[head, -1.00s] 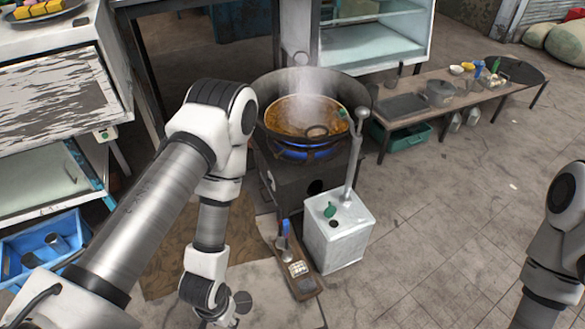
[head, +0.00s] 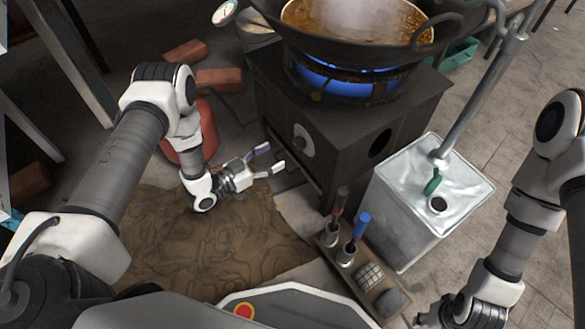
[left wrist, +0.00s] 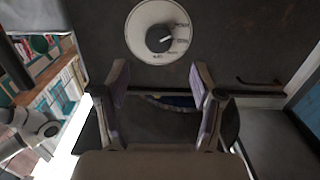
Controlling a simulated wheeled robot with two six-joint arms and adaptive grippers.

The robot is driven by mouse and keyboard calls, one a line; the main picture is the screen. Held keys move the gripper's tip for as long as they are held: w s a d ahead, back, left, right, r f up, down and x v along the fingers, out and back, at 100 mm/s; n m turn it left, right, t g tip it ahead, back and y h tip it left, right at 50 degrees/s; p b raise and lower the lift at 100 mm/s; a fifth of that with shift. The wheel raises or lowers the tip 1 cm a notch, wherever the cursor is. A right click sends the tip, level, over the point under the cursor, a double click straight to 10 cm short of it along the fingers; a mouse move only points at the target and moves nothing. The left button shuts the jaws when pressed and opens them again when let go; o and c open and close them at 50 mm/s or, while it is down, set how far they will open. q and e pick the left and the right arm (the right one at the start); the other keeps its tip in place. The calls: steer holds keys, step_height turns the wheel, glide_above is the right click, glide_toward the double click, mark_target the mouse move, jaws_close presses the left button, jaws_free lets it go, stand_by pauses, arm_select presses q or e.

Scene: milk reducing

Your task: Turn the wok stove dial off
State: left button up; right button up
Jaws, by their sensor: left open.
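The stove dial is a round white plate (head: 303,140) with a dark knob on the front face of the dark wok stove (head: 345,125). In the left wrist view the dial (left wrist: 158,33) sits at the top centre, its knob's light pointer line aimed right toward the printed labels. A blue flame (head: 345,86) burns under the steaming wok (head: 350,35). My left gripper (head: 271,157) is open and empty, a little in front of and below the dial, apart from it. Its fingers (left wrist: 158,85) show spread below the dial. My right gripper (head: 445,314) is at the bottom edge, partly cut off.
A metal canister (head: 420,205) with a tall pipe stands right of the stove. A wooden utensil tray (head: 365,280) lies in front of it. A red gas cylinder (head: 205,130) stands behind my left arm, with bricks (head: 220,79) beyond. Brown floor sheet (head: 190,250) lies below my left gripper.

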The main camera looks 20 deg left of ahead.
mark_target(296, 144)
arm_select(q)
steer(key=b+x, duration=0.3)
steer(key=x, duration=0.4)
steer(key=shift+w+d, duration=0.25)
steer(key=shift+d, duration=0.05)
steer(key=shift+r, duration=0.1)
arm_select(e)
step_height(296, 144, down, 4)
steer(key=shift+f, duration=0.1)
arm_select(q)
steer(key=shift+c, duration=0.3)
steer(key=c, duration=1.1)
arm_select(e)
steer(key=shift+d, duration=0.1)
